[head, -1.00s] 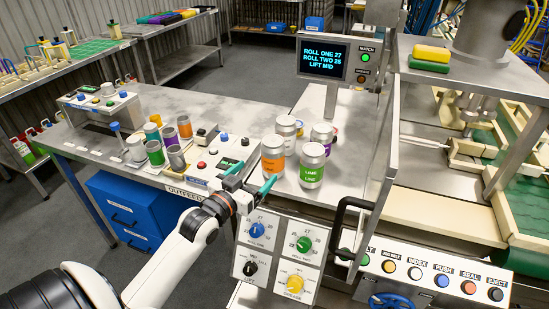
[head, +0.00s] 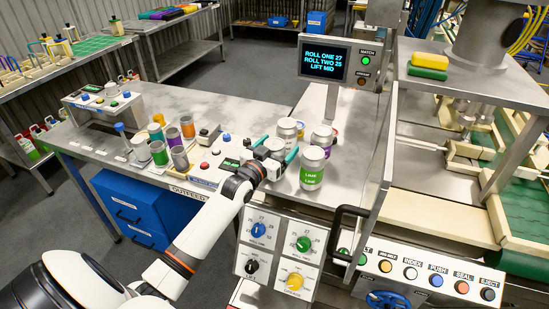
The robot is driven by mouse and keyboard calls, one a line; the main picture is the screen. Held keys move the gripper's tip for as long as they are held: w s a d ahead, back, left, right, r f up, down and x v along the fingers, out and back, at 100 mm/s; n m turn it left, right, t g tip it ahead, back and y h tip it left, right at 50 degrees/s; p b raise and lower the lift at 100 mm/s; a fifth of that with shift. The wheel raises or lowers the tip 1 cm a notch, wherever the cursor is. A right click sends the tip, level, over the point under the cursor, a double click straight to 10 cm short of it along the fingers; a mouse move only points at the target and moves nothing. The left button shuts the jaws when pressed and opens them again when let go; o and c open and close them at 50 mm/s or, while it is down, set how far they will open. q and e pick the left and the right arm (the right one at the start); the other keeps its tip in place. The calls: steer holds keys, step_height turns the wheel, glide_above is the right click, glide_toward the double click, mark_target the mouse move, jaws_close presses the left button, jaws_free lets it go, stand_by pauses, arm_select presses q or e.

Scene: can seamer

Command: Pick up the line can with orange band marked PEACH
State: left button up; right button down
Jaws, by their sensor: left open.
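My left gripper (head: 277,146) is at the cluster of line cans on the steel table, with its two teal fingers spread apart. The green-banded LIME can (head: 313,170) stands upright just right of the fingers. My right gripper is not in view.
Several small coloured cups (head: 180,157) stand left on the table. The dial panel (head: 280,252) is at the front edge, with a button panel (head: 430,275) to its right. A clear upright guard (head: 388,150) stands right of the cans. A display (head: 325,61) stands behind.

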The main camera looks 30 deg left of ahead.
arm_select(q)
steer(key=shift+w, duration=0.2)
steer(key=shift+s, duration=0.1)
steer(key=c, duration=1.2)
steer(key=shift+r, duration=0.1)
steer(key=shift+c, duration=0.4)
